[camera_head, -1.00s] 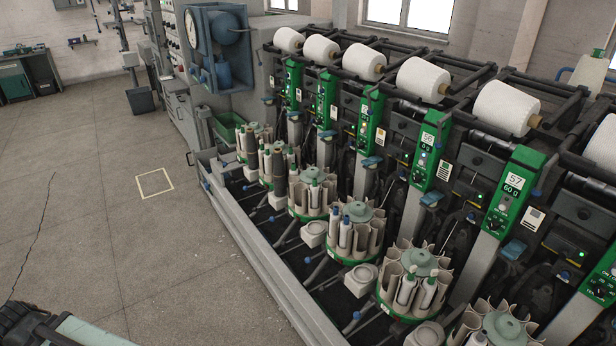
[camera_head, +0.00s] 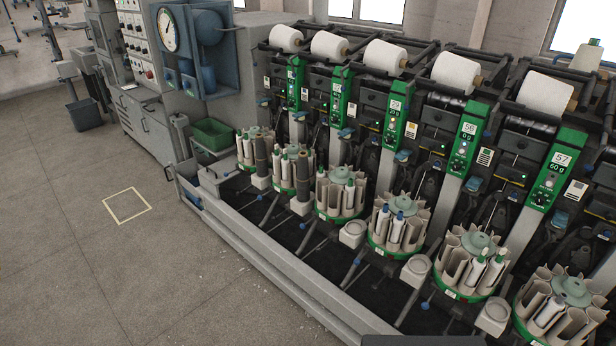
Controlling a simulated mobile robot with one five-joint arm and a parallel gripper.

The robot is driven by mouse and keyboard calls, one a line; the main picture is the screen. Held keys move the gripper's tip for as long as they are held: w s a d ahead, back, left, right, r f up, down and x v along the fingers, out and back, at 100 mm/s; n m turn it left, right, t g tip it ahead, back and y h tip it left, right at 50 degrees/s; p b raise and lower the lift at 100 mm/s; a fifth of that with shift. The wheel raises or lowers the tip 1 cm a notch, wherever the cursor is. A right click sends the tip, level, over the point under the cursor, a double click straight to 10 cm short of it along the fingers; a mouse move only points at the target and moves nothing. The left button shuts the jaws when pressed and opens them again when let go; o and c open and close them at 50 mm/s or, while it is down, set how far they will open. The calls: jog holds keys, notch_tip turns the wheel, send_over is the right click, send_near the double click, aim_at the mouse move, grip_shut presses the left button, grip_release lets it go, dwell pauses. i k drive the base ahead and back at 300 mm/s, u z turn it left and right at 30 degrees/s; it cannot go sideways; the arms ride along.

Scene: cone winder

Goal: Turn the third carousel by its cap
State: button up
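Several carousels stand in a row along the cone winder, each a ring of pale pockets on a green base with a grey-green cap. Counted from the left, the third carousel (camera_head: 323,196) stands in the middle of the row. Its round cap (camera_head: 341,174) shows on top, and pale bobbins with green tips stand in its pockets. The carousel to its right (camera_head: 378,243) holds bobbins with blue tips. The two to its left hold some dark bobbins.
A grey rail (camera_head: 262,262) runs along the machine's front, with pale square blocks and thin levers between it and the carousels. Green panels (camera_head: 466,136) and white cones (camera_head: 456,72) rise behind. The floor to the left is clear, with a yellow marked square (camera_head: 127,205).

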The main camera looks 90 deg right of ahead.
aim_at(332, 195)
jog(key=u, duration=0.15)
jog(key=i, duration=0.25)
jog(key=z, duration=3.5)
jog(key=i, duration=1.05)
jog(key=u, duration=1.2)
jog(key=k, duration=0.95)
jog(key=u, duration=0.2)
